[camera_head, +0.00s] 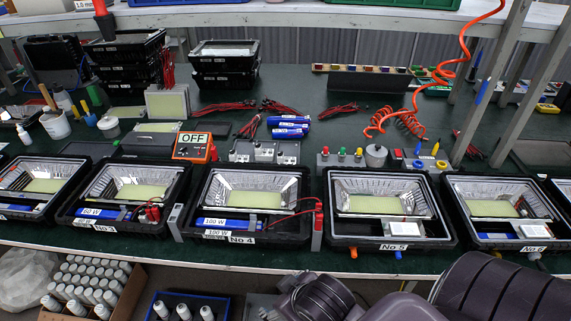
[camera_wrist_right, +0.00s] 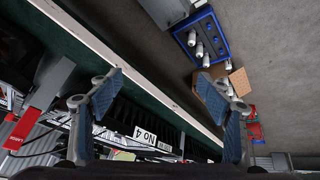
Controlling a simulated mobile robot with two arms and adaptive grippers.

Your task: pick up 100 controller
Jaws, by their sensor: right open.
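The 100 W controller (camera_head: 229,223) is a blue bar with a white label. It lies in the front tray of the black No 4 housing (camera_head: 185,210), in front of the reflector and yellowish panel. A red and black lead runs along the right of this housing to a grey block (camera_head: 318,230). My right gripper (camera_wrist_right: 160,85) is open and empty in the right wrist view, with its two blue-padded fingers apart. The No 4 label (camera_wrist_right: 145,134) shows upside down between and beyond the fingers; the controller is not clear there. My left gripper is not in view.
Loose blue controllers (camera_head: 290,127) lie behind. A blue crate of bottles (camera_head: 228,301) stands on the floor below the table edge.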

